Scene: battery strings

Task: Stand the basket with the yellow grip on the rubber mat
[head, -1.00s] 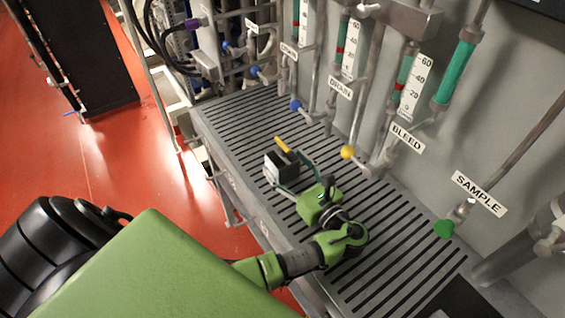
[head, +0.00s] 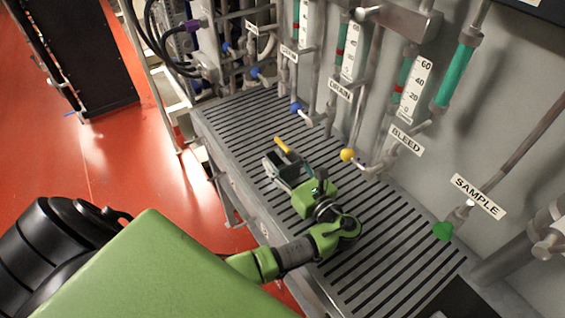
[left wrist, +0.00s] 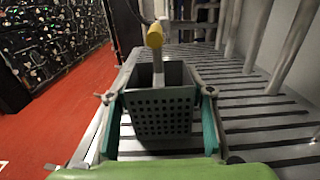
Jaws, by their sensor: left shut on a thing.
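The basket (head: 287,171) is a small grey box with a yellow grip (head: 283,145) on a long handle. It is over the slatted bench, at the middle of the head view. In the left wrist view the basket (left wrist: 160,112) shows a perforated face, upright, with the yellow grip (left wrist: 154,35) above. My left gripper (head: 291,166) has one finger on each side of the basket and is shut on it. I cannot tell whether its bottom touches the slats. A black patch (head: 462,302) at the bench's near right end may be the rubber mat. My right gripper is not in view.
The slatted bench (head: 385,285) is clear to the right of my gripper. Pipes with coloured knobs, such as the yellow one (head: 347,155) and the green one (head: 443,231), stick out from the wall along its back. A rail runs along its front.

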